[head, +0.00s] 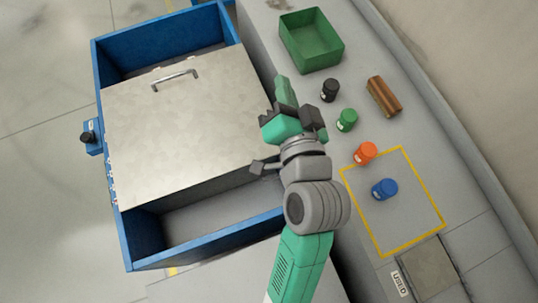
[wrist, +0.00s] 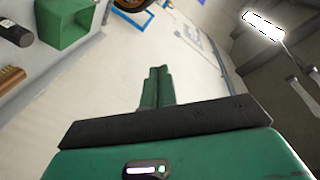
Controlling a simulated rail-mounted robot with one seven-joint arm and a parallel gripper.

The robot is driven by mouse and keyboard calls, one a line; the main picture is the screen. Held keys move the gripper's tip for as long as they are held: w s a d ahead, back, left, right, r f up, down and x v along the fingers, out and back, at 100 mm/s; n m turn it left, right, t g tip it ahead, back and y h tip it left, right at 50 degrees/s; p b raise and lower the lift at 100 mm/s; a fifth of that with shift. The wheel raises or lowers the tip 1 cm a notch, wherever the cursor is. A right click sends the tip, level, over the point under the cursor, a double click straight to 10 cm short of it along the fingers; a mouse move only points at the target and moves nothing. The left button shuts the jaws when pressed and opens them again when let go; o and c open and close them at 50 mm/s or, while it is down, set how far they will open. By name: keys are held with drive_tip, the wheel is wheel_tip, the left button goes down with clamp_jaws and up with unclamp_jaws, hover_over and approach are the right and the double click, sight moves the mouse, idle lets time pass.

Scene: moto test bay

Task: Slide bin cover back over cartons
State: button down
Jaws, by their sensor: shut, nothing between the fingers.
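The blue bin (head: 106,58) stands at the left of the head view. Its flat metal bin cover (head: 185,125) lies across the middle, with a grey bar handle (head: 175,79) near its far edge. The bin is open at the far end and at the near end, and both gaps look empty. No cartons are visible; what lies under the cover is hidden.
A black knob (head: 87,137) sticks out from the bin's left side.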

drive_tip(key=s+f+m+g+y+b, duration=0.15)
drive_tip(key=f+b, duration=0.25)
drive_tip(key=f, duration=0.9)
drive_tip(key=s+f+m+g+h+b, duration=0.15)
drive_tip(key=f+b, duration=0.25)
drive_tip(key=f, duration=0.8)
drive_tip(key=m+y+b, duration=0.2)
drive_tip(key=m+b, duration=0.3)
approach(264, 159)
drive_tip(key=shift+g, duration=0.4)
drive_tip(key=b+x, duration=0.1)
drive_tip(key=x, duration=0.2)
drive_tip(key=b+x, duration=0.1)
drive_tip(key=x, duration=0.2)
drive_tip(key=shift+w+a+r, duration=0.1)
drive_tip(key=shift+w+r, duration=0.05)
drive_tip(key=shift+w, duration=0.2)
